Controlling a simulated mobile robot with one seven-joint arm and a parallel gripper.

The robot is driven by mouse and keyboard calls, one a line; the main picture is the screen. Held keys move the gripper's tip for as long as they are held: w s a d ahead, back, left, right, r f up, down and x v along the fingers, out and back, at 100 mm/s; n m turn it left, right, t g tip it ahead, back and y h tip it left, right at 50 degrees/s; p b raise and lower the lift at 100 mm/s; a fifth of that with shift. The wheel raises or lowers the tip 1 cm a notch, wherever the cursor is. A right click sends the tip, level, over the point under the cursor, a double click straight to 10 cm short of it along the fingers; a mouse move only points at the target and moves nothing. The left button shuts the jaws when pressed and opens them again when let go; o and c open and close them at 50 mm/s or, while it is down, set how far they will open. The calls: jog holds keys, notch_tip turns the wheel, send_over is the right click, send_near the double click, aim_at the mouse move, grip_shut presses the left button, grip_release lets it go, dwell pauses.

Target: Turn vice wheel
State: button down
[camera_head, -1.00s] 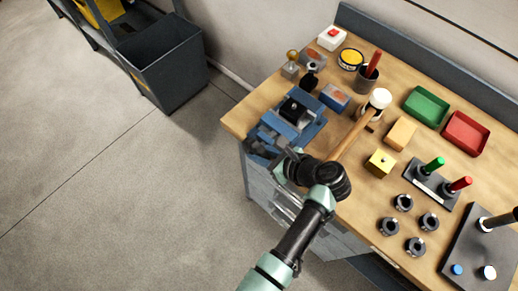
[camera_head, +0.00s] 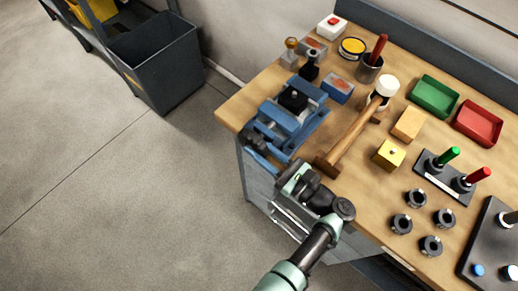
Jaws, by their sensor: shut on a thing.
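The blue vice (camera_head: 293,118) is fixed at the left front corner of the wooden bench, with a dark block between its jaws. Its wheel (camera_head: 258,142) shows as dark and blue parts at the vice's front end, over the bench's front edge. My gripper (camera_head: 287,174) reaches up from below, at the right end of these front parts. It is shut on the vice wheel at its near right side. The grip itself is small and partly hidden by the gripper's own body.
A yellow block (camera_head: 389,154), an orange block (camera_head: 408,124) and several dark rings stand farther right. A grey bin (camera_head: 158,62) is on the floor at left. The floor in front is clear.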

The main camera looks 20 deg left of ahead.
dwell(0.5)
jog(key=c, duration=0.9)
grip_release()
jog(key=b+v, duration=0.1)
jog(key=v, duration=0.5)
jog(key=b+v, duration=0.2)
jog(key=v, duration=0.5)
jog(key=shift+f, duration=0.25)
